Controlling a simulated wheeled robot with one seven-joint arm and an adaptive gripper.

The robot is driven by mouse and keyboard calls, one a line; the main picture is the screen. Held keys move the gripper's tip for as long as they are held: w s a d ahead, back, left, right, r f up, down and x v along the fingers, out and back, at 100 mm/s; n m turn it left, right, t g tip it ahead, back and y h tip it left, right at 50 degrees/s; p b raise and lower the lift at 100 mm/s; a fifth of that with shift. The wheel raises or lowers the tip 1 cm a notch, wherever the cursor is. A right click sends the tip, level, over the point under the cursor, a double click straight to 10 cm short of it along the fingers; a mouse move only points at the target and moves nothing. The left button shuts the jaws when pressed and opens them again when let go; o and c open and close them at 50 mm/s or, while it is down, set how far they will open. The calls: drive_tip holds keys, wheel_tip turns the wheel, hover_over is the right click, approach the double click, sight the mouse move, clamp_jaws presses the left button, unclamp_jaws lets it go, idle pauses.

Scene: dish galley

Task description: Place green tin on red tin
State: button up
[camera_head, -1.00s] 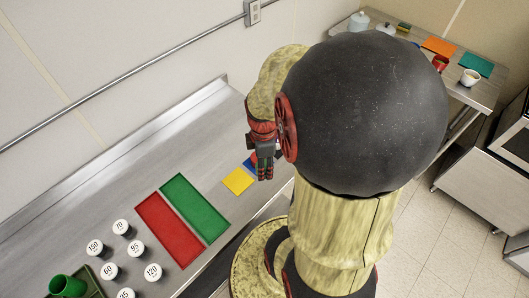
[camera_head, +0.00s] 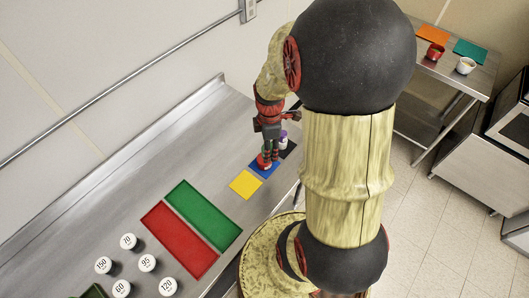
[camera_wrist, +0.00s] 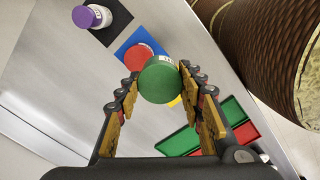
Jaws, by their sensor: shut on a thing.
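The green tin (camera_wrist: 160,82) is between the fingers of my gripper (camera_wrist: 159,76) in the wrist view, with a pale label at its edge. My gripper (camera_head: 269,154) is shut on it; the tin is hard to make out in the head view. The red tin (camera_wrist: 137,56) stands on a blue mat (camera_wrist: 126,38), partly hidden behind the green tin in the wrist view. In the head view the red tin (camera_head: 262,161) shows beside my fingertips. I cannot tell whether the two tins touch.
A purple-topped tin (camera_wrist: 92,17) stands on a black mat (camera_wrist: 116,28) close by. A yellow mat (camera_head: 245,184), a green tray (camera_head: 203,219) and a red tray (camera_head: 178,240) lie along the counter. Several white numbered tins (camera_head: 147,263) stand at its near end.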

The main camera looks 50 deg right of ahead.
drive_tip(key=w+f, duration=0.1)
drive_tip(key=f, duration=0.1)
drive_tip(key=w+d+f, duration=0.2)
drive_tip(key=w+f, duration=0.1)
drive_tip(key=shift+f, duration=0.35)
drive_tip(key=shift+f+b, duration=0.35)
drive_tip(key=shift+f, duration=1.2)
drive_tip(key=shift+f, duration=0.1)
drive_tip(key=o, duration=1.2)
drive_tip(key=shift+c, duration=0.2)
drive_tip(key=shift+o, duration=0.4)
